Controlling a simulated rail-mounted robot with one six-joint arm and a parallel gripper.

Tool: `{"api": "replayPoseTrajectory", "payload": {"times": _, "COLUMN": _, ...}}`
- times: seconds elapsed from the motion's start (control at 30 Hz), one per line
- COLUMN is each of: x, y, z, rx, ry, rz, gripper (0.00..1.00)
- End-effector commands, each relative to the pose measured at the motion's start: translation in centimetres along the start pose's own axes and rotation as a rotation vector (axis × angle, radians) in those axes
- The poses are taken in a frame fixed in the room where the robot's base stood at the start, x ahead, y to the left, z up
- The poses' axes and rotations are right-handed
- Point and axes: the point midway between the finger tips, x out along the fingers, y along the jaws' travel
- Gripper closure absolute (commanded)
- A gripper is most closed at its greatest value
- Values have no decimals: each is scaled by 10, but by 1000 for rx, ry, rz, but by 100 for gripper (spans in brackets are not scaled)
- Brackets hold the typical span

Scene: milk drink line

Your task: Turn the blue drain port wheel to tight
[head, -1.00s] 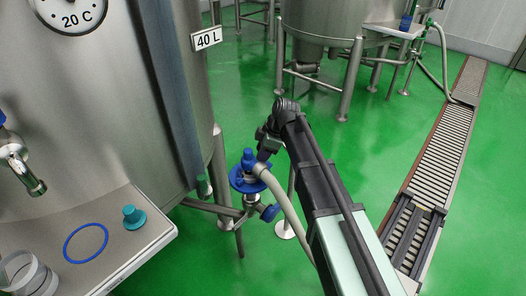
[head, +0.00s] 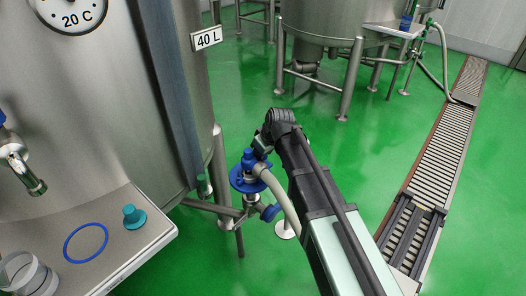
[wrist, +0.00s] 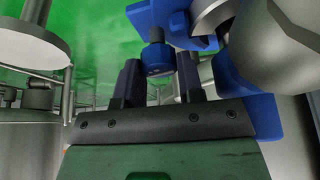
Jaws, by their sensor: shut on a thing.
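The blue drain port wheel (head: 238,183) sits on the metal drain fitting by the tank leg, with an upright blue knob (head: 248,158) above it. My gripper (head: 258,151) reaches this blue part from the upper right. In the wrist view my gripper (wrist: 159,68) has its two dark fingers on either side of a blue knob (wrist: 157,59). The gripper is shut on the wheel's blue part. The exact contact is partly hidden, and I cannot read the wheel's tightness.
A pale hose (head: 282,195) curves from the fitting under my arm. A second blue knob (head: 270,212) sits low on its right. The steel tank (head: 110,100) and its shelf (head: 120,245) stand left. Green floor (head: 400,130) is open to the right.

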Motion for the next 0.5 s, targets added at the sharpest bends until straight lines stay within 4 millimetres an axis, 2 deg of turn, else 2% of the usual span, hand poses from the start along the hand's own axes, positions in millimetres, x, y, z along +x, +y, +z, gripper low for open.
{"api": "replayPoseTrajectory", "payload": {"times": 0.2, "x": 0, "y": -1, "z": 0, "rx": 105, "ry": -1, "rz": 43, "gripper": 89}}
{"api": "replayPoseTrajectory", "payload": {"times": 0.5, "x": 0, "y": 0, "z": 1, "rx": 166, "ry": -2, "rz": 68, "gripper": 89}}
